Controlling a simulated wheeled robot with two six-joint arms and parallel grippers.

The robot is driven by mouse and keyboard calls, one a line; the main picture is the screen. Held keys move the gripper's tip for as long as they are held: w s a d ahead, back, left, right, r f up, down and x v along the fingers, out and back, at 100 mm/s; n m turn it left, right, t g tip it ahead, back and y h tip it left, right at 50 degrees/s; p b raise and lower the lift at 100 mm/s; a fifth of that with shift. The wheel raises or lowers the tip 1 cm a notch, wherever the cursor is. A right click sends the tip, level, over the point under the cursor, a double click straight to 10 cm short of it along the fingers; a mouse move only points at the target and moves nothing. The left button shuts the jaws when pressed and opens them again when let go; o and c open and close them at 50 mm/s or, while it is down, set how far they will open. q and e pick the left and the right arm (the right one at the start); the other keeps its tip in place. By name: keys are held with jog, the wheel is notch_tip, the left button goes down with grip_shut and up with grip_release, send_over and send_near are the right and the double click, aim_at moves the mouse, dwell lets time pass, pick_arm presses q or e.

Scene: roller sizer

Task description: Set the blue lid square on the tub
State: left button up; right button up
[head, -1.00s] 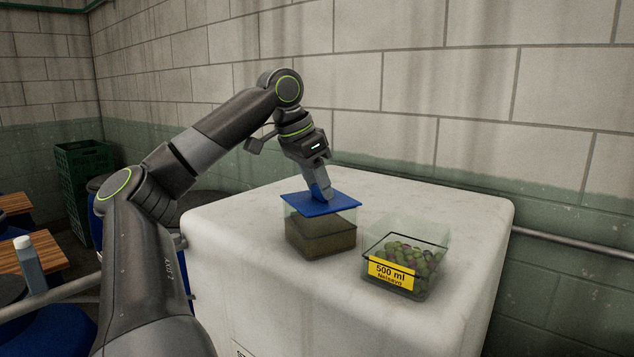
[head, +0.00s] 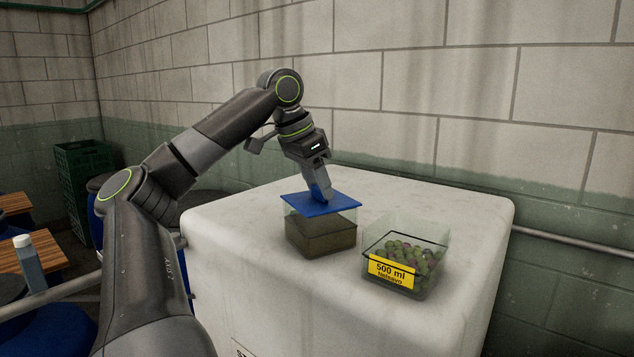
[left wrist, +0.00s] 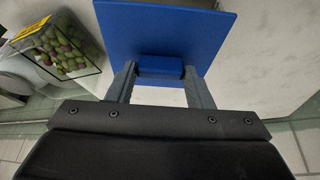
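The blue lid (head: 322,206) is a flat square plate with a raised block handle. It lies level over the top of the clear tub (head: 320,238), which has brownish-green contents. I cannot tell whether the lid touches the rim or hovers just above it. My left gripper (head: 324,197) points down onto the lid. In the left wrist view my left gripper (left wrist: 160,72) has one finger on each side of the handle, apparently pressed against it, with the lid (left wrist: 165,30) spread beyond. The tub is hidden under the lid there. My right gripper is out of view.
An open clear tub of olives (head: 405,265) with a yellow "500 ml" label stands close to the right. Both tubs stand on a white block-like surface (head: 440,195) with free room at the right and front. A tiled wall rises behind.

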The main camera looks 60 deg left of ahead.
pick_arm(q)
jog(key=o, duration=0.4)
jog(key=shift+o, duration=0.2)
jog(key=p+v, duration=0.8)
jog(key=v, duration=0.9)
jog(key=shift+r, duration=0.3)
jog(key=shift+f, duration=0.1)
